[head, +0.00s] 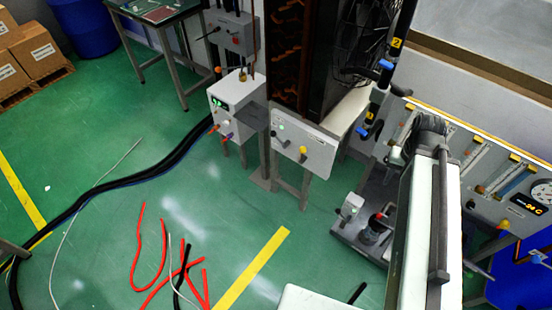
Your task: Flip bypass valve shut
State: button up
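No part is readably marked as the bypass valve. A dark vertical pipe with yellow number labels stands right of centre. My white and grey arm rises from the lower right, just right of and below the pipe. The dark far end of my arm (430,127) appears apart from the blue handles in the picture; its fingers cannot be made out.
A white box with a yellow knob (303,151) and a white control box (236,92) stand at the centre. A gauge panel (487,190) is at the right, partly behind my arm. Red hoses (137,255) and black cables (110,184) lie on the green floor.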

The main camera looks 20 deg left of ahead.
aim_at(302, 150)
jog(key=u, duration=1.1)
jog(key=k, duration=0.95)
jog(key=z, duration=0.25)
jog(key=i, duration=1)
jog(key=u, duration=0.05)
jog(key=k, duration=1.35)
jog(key=i, duration=1)
jog(key=u, duration=1)
jog(key=i, duration=0.85)
jog(key=u, duration=0.55)
